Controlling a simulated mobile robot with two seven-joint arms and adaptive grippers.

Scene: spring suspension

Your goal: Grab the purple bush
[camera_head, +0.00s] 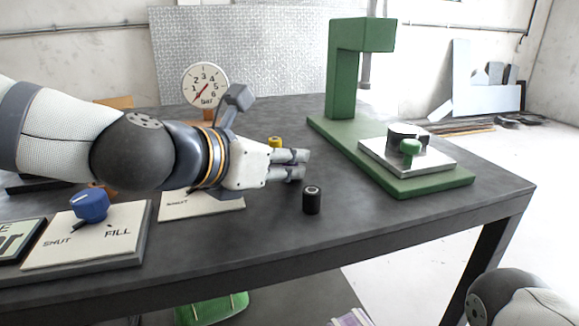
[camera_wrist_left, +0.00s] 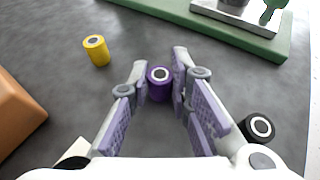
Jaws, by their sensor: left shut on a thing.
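The purple bush (camera_wrist_left: 159,86) is a small upright cylinder with a dark hole in its pale-ringed top. In the left wrist view it sits between the fingertips of my left gripper (camera_wrist_left: 160,77), which is shut on it. In the head view my left gripper (camera_head: 302,163) reaches in from the left, low over the dark table, and its fingers hide the bush. I cannot tell whether the bush touches the table. My right gripper is out of view.
A black bush (camera_head: 311,200) stands just in front of the gripper, and a yellow bush (camera_head: 274,142) stands behind it. A green press (camera_head: 345,75) with a metal block (camera_head: 430,157) is to the right. A dial gauge (camera_head: 205,85) and a blue-knob panel (camera_head: 120,245) are left.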

